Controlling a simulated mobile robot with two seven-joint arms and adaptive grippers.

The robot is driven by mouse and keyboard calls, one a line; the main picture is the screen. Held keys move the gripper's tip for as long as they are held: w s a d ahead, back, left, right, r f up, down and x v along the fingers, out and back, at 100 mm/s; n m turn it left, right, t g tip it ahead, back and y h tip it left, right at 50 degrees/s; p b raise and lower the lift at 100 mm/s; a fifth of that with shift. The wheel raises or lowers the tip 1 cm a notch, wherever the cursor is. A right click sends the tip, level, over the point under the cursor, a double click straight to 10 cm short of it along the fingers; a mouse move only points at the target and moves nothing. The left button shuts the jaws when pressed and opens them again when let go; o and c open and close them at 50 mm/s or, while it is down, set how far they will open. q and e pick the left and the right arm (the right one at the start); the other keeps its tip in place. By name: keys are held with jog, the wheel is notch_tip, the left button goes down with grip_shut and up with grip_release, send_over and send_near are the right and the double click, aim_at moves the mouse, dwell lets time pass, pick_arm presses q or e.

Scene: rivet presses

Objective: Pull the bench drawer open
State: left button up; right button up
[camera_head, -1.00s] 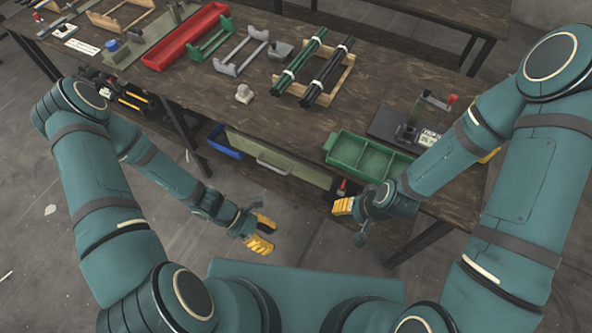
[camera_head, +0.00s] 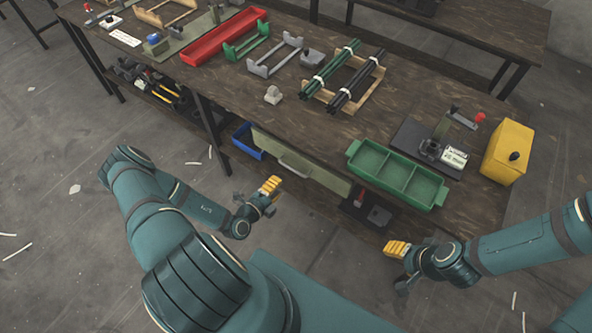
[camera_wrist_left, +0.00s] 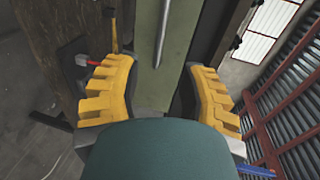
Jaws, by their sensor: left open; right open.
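The bench drawer has an olive-green front (camera_head: 325,176) under the bench top, with a grey bar handle (camera_head: 294,165); it looks shut. My left gripper (camera_head: 269,188) is open and empty, just in front of the drawer and a little below the handle in the head view. In the left wrist view, the drawer front (camera_wrist_left: 150,90) lies between the open yellow fingers (camera_wrist_left: 160,75). The handle (camera_wrist_left: 163,32) runs upright there, beyond the fingertips and apart from them. My right gripper (camera_head: 397,250) is open and empty, off the bench's front edge at the lower right.
A green divided tray (camera_head: 395,176) stands on the bench top (camera_head: 240,90) near the front edge, right of the drawer. A yellow box (camera_head: 507,152) and a small press (camera_head: 436,145) stand beyond it. A blue bin (camera_head: 247,140) sits below, left of the drawer.

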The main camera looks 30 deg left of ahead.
aim_at(294, 170)
pick_arm(q)
jog(key=b+x, duration=0.1)
jog(key=x, duration=0.9)
jog(key=shift+w+d, duration=0.15)
jog(key=shift+d, duration=0.05)
grip_shut()
